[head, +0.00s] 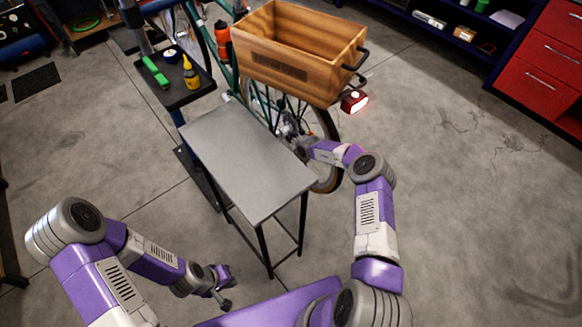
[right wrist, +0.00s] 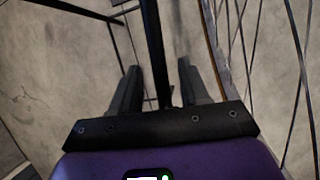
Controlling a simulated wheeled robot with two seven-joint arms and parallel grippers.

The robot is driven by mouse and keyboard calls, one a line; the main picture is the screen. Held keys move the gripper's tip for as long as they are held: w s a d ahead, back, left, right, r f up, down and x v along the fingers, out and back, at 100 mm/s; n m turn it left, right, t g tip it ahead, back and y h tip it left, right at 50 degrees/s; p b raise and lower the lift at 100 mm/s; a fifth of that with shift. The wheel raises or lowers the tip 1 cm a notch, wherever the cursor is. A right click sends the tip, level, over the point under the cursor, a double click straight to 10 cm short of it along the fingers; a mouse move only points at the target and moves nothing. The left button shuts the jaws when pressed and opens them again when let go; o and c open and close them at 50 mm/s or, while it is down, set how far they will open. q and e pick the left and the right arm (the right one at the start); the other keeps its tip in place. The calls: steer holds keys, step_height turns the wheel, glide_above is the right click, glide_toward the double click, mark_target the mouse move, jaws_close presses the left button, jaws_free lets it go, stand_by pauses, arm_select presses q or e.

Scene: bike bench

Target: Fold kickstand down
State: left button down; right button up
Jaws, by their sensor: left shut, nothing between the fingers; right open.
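The bike's rear wheel (head: 328,122) shows below a wooden crate in the head view; its spokes (right wrist: 262,60) fill the right side of the right wrist view. My right gripper (right wrist: 159,66) is open beside the spokes. A thin dark bar (right wrist: 152,35) runs down between its fingers; I cannot tell whether it is the kickstand or a table leg, or whether the fingers touch it. In the head view the right arm reaches to the wheel hub, and the kickstand is not clearly visible. My left gripper (head: 222,292) is shut and empty, low at the front left.
A grey side table (head: 245,160) on thin black legs stands close to the wheel and the right arm. The wooden crate (head: 290,75) and a red tail light (head: 354,101) overhang the wheel. A tool tray (head: 180,92) stands behind. The floor at right is clear.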

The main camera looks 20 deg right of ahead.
jaws_close()
stand_by(0.3)
steer(key=shift+s+f+b, duration=0.1)
steer(key=shift+f+b, duration=0.3)
steer(key=shift+f, duration=0.2)
step_height(320, 180, down, 12)
steer(key=w+a+t+y+b, duration=0.1)
steer(key=w+t+y+b, duration=0.1)
steer(key=t+b, duration=0.4)
steer(key=shift+w+f+t+y+b, duration=0.25)
steer(key=shift+w+t+y+b, duration=0.1)
steer(key=shift+b, duration=0.65)
